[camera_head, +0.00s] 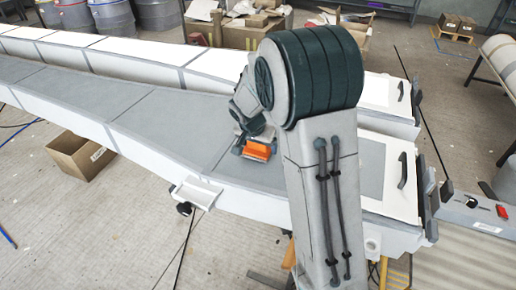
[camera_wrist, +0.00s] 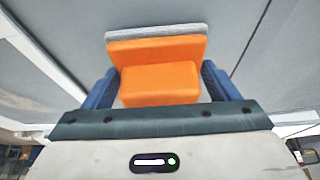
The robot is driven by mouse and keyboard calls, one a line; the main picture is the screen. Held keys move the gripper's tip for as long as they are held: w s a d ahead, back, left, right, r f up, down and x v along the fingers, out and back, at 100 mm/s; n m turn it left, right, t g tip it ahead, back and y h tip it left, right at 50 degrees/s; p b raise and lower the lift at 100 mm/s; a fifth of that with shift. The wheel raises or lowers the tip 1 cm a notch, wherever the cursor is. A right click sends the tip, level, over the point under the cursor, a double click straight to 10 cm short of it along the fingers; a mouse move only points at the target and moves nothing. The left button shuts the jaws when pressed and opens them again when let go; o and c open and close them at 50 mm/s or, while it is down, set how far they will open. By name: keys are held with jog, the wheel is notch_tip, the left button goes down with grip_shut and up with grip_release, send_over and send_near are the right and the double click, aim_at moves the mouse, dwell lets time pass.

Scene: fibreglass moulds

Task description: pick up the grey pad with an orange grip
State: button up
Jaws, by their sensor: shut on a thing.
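The grey pad with an orange grip (camera_wrist: 158,68) is in the middle of the wrist view, its grey edge showing behind the orange part. In the head view its orange grip (camera_head: 257,151) shows on the grey mould surface, just below my arm. My gripper (camera_wrist: 158,85) has its blue fingers on both sides of the orange grip and is shut on it. My gripper also shows in the head view (camera_head: 256,146), partly hidden by my own arm. I cannot tell whether the pad touches the mould surface.
The long grey mould (camera_head: 150,112) with white edges runs across the view. A small white tray (camera_head: 195,191) juts from its near side. A cardboard box (camera_head: 80,155) stands on the floor at left. A control box with a red switch (camera_head: 478,212) is at right.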

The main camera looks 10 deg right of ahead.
jog(key=r, duration=0.3)
jog(key=shift+d+b, duration=0.35)
jog(key=d+r+b, duration=0.1)
jog(key=d+r, duration=0.5)
jog(key=d, duration=0.5)
jog(key=shift+w+r, duration=0.3)
jog(key=shift+w, duration=0.1)
